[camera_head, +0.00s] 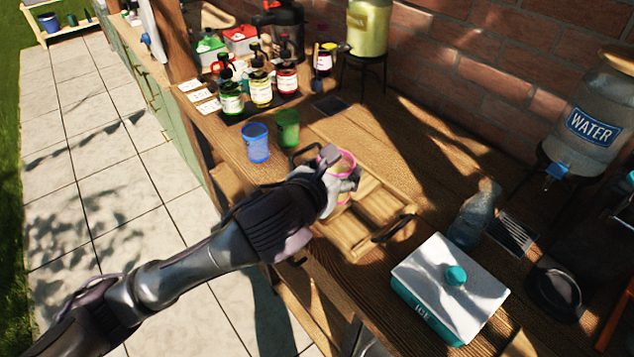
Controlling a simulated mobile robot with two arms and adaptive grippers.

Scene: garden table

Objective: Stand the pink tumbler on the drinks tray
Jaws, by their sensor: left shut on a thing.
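The pink tumbler (347,163) is see-through with a pink rim and stands upright in my left gripper (345,185), which is shut on it. The drinks tray (372,236) is a wooden tray with dark handles on the table. The tumbler is over the far left part of the tray. I cannot tell whether its base touches the tray, as the gripper and arm hide part of it and the tray's left side. My right gripper is not in view.
A blue tumbler (256,143) and a green tumbler (288,129) stand just behind the tray. Syrup bottles (260,88) stand farther back.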

